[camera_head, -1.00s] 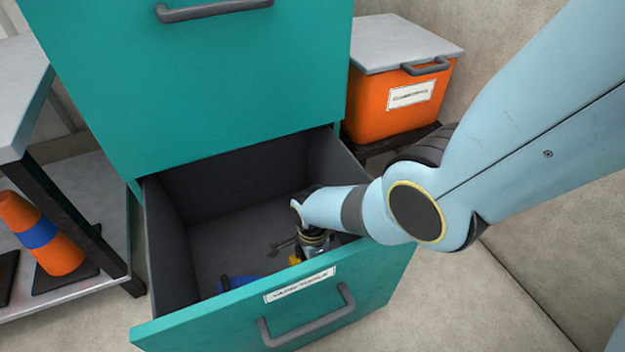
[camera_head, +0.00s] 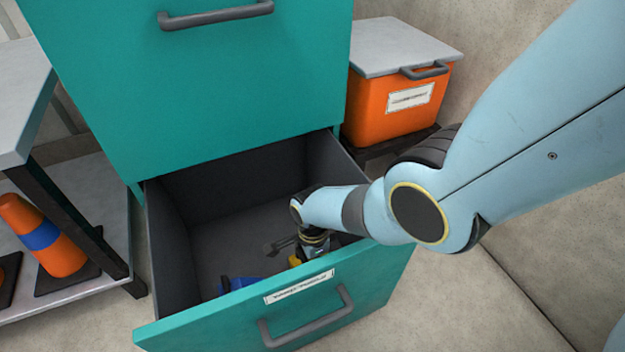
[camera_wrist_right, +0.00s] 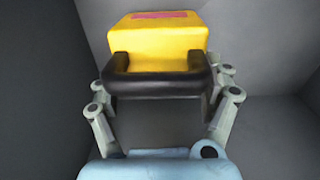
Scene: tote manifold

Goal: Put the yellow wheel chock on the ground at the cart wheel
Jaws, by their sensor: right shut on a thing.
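The yellow wheel chock (camera_wrist_right: 155,40) fills the upper middle of the right wrist view, with a pink patch on its top. In the head view only a small yellow part of it (camera_head: 294,261) shows, low inside the open drawer near its front panel. My right gripper (camera_wrist_right: 158,78) is shut on the chock, with a finger at each side. In the head view the right gripper (camera_head: 312,246) reaches down into the drawer, partly hidden by its own wrist. My left gripper, the cart wheel and the ground beside it are not in view.
The teal drawer (camera_head: 365,290) has dark walls close around my right gripper. A blue thing (camera_head: 240,282) and a grey tool (camera_head: 277,246) lie inside. An orange box (camera_head: 372,105) stands behind at right. A shelf with an orange cone (camera_head: 58,262) is at left. Floor at lower right is clear.

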